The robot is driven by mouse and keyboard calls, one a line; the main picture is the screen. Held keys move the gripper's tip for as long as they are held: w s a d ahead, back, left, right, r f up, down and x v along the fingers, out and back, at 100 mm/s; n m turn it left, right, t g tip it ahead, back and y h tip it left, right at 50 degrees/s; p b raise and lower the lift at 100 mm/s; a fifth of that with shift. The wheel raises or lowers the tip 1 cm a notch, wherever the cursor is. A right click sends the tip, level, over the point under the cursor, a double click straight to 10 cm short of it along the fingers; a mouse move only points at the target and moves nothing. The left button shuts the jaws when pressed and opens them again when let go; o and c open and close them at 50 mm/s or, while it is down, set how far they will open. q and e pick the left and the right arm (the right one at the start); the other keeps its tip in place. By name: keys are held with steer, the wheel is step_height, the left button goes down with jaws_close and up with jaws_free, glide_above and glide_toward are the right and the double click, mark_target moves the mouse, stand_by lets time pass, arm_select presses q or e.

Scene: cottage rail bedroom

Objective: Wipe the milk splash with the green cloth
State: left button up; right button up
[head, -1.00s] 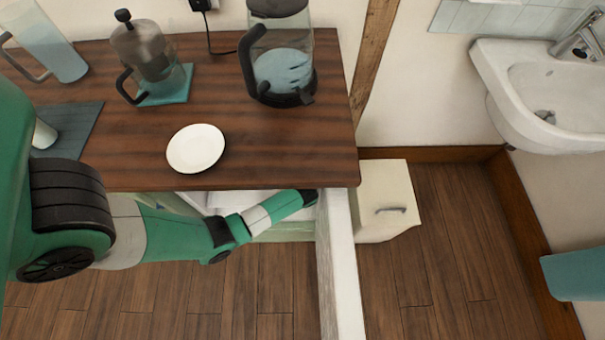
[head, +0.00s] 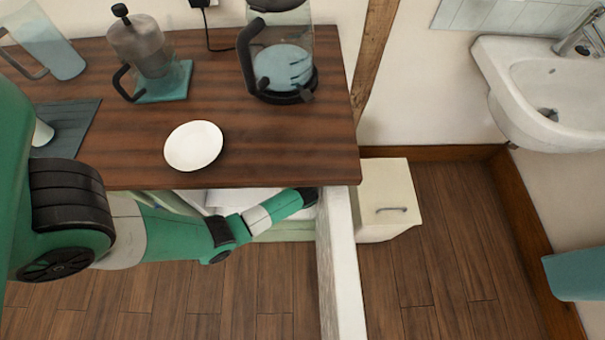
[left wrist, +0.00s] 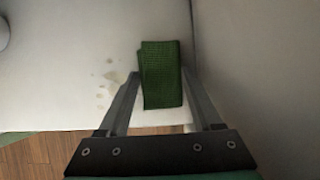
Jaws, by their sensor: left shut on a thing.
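The green cloth (left wrist: 160,75) shows in the left wrist view as a folded, textured rectangle between the two fingers of my left gripper (left wrist: 161,92). The gripper is shut on it, over a pale surface (left wrist: 60,85). The milk splash (left wrist: 112,80) is a group of faint tan spots on that surface, just left of the cloth and partly beside the left finger. In the head view my left arm reaches under the countertop into the open cabinet; the gripper's tip (head: 310,196) is mostly hidden by the counter edge. The cloth and splash are hidden there. My right gripper is not in view.
The open white door (head: 340,265) stands right of the gripper. A pale wall (left wrist: 255,70) rises right of the cloth.

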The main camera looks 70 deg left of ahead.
arm_select(q)
steer(key=shift+f, duration=0.3)
steer(key=shift+s+a+r, duration=0.1)
steer(key=shift+s+r, duration=0.05)
steer(key=shift+s, duration=0.05)
steer(key=shift+s+a+r+p, duration=0.1)
steer(key=shift+s+a+p, duration=0.05)
steer(key=shift+s+p, duration=0.3)
steer(key=shift+s+a+r+p, duration=0.1)
steer(key=shift+s+p, duration=0.25)
steer(key=shift+p, duration=0.2)
steer(key=shift+s+a+f+p, duration=0.1)
steer(key=shift+s+a+p, duration=0.1)
steer(key=shift+s+p, duration=0.3)
steer(key=shift+s+f, duration=0.1)
steer(key=shift+s, duration=0.05)
steer(key=shift+s+a+p, duration=0.2)
steer(key=shift+s+p, duration=0.15)
steer(key=shift+s, duration=0.2)
steer(key=shift+s+a+p, duration=0.25)
steer(key=shift+s+p, duration=0.25)
steer(key=shift+s, duration=0.35)
steer(key=shift+s+a+f, duration=0.1)
steer(key=shift+s+f, duration=0.05)
steer(key=shift+s, duration=0.1)
